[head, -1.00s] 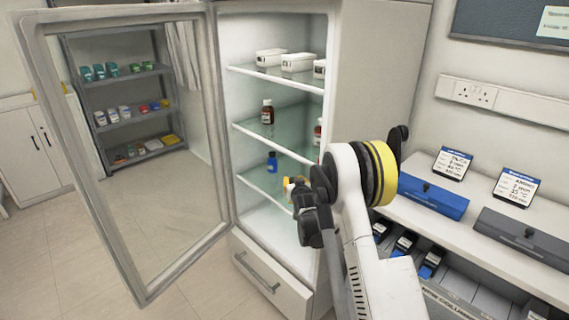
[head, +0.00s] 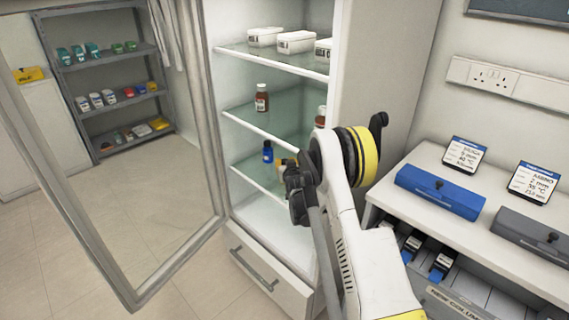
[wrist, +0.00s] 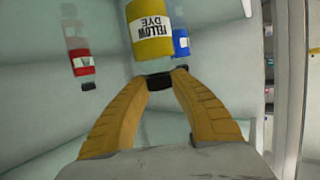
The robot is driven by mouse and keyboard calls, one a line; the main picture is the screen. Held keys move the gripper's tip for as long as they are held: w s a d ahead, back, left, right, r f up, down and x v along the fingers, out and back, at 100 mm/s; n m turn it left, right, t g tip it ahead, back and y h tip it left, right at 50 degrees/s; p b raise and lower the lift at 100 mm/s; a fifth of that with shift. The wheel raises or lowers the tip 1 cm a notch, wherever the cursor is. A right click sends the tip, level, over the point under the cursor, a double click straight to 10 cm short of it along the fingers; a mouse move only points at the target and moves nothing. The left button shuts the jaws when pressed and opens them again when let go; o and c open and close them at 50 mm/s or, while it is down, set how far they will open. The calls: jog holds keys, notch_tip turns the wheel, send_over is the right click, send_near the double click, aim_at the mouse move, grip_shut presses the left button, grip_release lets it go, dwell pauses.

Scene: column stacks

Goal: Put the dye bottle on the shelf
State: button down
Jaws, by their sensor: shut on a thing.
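In the wrist view, which shows things upside down, my gripper (wrist: 160,80) is shut on the black-capped end of a bottle labelled yellow dye (wrist: 150,35). Its far end is cut off by the picture's edge. In the head view my gripper (head: 290,178) is inside the open fridge by the lower glass shelf (head: 262,184), and mostly hides the bottle. A blue bottle (head: 267,152) stands on that shelf to the left; it also shows in the wrist view (wrist: 181,42). I cannot tell whether the yellow bottle touches the shelf.
Brown bottles (head: 262,98) stand on the middle shelf and white boxes (head: 296,42) on the top one. The fridge door (head: 150,280) is open at left. The fridge's right wall (head: 385,75) is close to my arm. A counter with a blue case (head: 440,190) is at right.

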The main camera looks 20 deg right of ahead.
jog(key=c, duration=1.2)
grip_release()
jog(key=shift+f, duration=0.1)
jog(key=shift+p+v, duration=2.2)
jog(key=shift+v, duration=3.8)
